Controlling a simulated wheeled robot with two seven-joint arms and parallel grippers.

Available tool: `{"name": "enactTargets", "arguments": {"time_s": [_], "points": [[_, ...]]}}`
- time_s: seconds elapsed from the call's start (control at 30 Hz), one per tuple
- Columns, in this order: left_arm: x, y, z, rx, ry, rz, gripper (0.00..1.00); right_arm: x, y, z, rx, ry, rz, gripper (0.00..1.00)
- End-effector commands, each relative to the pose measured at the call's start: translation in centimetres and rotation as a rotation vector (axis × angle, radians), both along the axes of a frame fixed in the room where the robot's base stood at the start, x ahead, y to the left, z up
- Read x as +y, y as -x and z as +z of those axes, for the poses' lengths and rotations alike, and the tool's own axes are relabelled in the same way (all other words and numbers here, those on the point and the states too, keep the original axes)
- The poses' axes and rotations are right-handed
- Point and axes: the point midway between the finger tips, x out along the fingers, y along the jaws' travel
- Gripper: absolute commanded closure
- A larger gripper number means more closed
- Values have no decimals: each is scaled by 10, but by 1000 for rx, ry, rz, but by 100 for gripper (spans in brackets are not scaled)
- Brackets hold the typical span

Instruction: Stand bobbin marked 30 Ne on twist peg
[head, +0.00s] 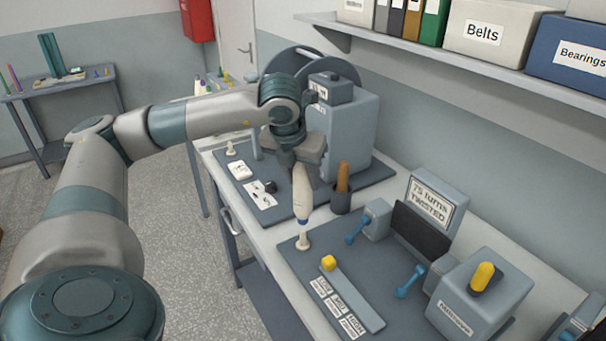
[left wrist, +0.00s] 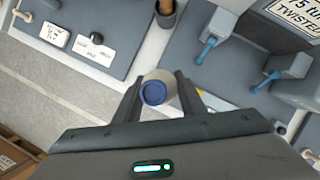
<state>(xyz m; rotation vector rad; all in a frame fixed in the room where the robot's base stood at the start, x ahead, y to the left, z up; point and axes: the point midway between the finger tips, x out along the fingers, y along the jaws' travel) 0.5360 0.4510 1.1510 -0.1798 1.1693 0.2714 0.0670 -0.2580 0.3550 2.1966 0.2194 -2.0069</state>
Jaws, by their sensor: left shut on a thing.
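My left gripper (head: 304,172) is shut on a cream-white bobbin (head: 302,197) with a blue band near its lower end. The bobbin hangs close to upright. In the left wrist view the bobbin's blue end (left wrist: 154,92) shows between the two fingers. No 30 Ne marking can be read on it. Below the bobbin, a short cream peg (head: 303,241) stands on the grey base of the twist tester (head: 285,246), whose sign (head: 435,199) reads "75 turns TWISTED". The bobbin's lower end appears just above this peg; a small gap shows. My right gripper is not in view.
A cup with a brown rod (head: 342,198) stands close right of the bobbin. Blue-handled clamps (head: 358,228), a yellow-knobbed box (head: 470,300) and a bar with a yellow block (head: 350,300) occupy the tester base. Another machine (head: 345,125) stands behind the gripper.

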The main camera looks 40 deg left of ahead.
Motion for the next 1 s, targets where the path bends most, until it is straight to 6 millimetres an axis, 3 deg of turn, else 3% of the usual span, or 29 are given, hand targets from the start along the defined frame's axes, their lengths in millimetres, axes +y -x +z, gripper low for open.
{"name": "enactTargets", "arguments": {"time_s": [0.4,1.0], "points": [[0,0,-26,-1,1,1,88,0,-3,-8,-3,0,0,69],[0,0,-28,0,1,0,88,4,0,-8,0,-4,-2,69]]}}
